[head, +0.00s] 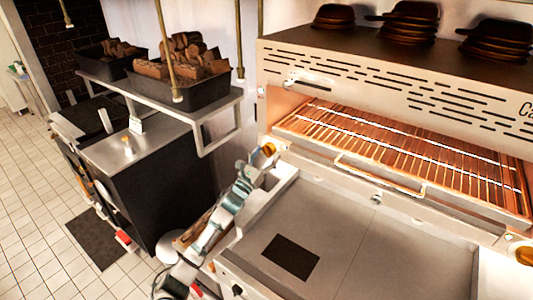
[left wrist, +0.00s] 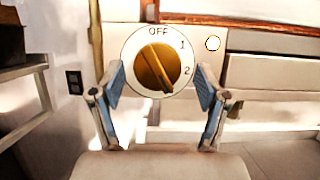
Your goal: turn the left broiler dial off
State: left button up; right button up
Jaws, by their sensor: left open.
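The left broiler dial (head: 268,150) is a brass knob at the left end of the broiler front. In the left wrist view the dial (left wrist: 157,67) sits on a white disc marked OFF at the top, 1 and 2 on the right. Its grip bar slants from upper left to lower right and is not in line with OFF. My left gripper (head: 257,163) is close in front of the dial. In the left wrist view its fingers (left wrist: 160,83) are open, one on each side and slightly below the dial, and not closed on it. My right gripper is not in view.
The broiler (head: 400,86) has a glowing rack and stacked dark pans on top. A second brass dial (head: 524,254) is at its right end. A flat griddle (head: 345,235) lies below. A shelf (head: 216,104) with wood-filled bins stands left. A small round light (left wrist: 212,43) is right of the dial.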

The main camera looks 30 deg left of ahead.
pick_arm(q)
jog(key=shift+w+a, duration=0.1)
jog(key=shift+a, duration=0.1)
jog(key=shift+a, duration=0.1)
jog(key=c, duration=1.2)
jog(key=shift+o, duration=0.2)
